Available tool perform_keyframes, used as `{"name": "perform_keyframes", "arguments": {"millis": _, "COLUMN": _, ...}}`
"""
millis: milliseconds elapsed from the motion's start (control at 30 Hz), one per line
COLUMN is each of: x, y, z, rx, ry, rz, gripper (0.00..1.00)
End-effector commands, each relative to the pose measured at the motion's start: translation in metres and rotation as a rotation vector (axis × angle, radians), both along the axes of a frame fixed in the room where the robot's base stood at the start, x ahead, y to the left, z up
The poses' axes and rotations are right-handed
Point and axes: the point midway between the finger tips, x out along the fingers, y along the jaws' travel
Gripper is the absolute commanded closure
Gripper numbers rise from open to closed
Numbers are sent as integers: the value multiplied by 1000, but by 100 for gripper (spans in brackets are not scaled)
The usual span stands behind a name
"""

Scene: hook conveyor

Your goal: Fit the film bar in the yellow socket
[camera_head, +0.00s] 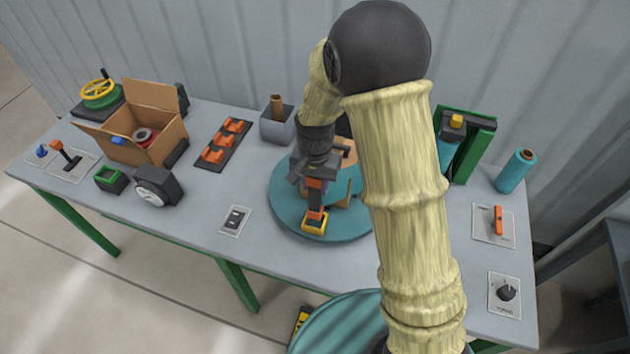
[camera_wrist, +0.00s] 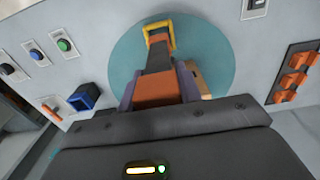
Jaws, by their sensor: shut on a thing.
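The film bar (camera_head: 315,196), dark with orange sections, is held in my gripper (camera_head: 316,182) and points down, slightly tilted in the picture. The yellow socket (camera_head: 314,230) is a small square frame near the front edge of the teal round plate (camera_head: 290,214). The bar's lower end overlaps the socket in the head view. In the wrist view the bar (camera_wrist: 157,62) runs from between the jaws (camera_wrist: 157,88) to the yellow socket (camera_wrist: 173,33). I cannot tell whether its end is inside the socket or just above it.
Wooden pieces (camera_head: 347,152) stand on the plate behind my gripper. A grey bin (camera_head: 278,128) and a black rack with orange clips (camera_head: 226,143) are to the left. A socket panel (camera_head: 235,221) lies at the plate's left.

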Motion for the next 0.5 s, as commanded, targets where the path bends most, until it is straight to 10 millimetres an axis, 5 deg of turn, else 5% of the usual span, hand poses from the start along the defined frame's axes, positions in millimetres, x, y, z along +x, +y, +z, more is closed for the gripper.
{"name": "perform_keyframes", "arguments": {"millis": 167, "x": 0, "y": 0, "z": -16, "rx": 0, "ry": 0, "rz": 0, "gripper": 100}}
{"name": "perform_keyframes", "arguments": {"millis": 500, "x": 0, "y": 1, "z": -17, "rx": 1, "ry": -1, "rz": 1, "gripper": 100}}
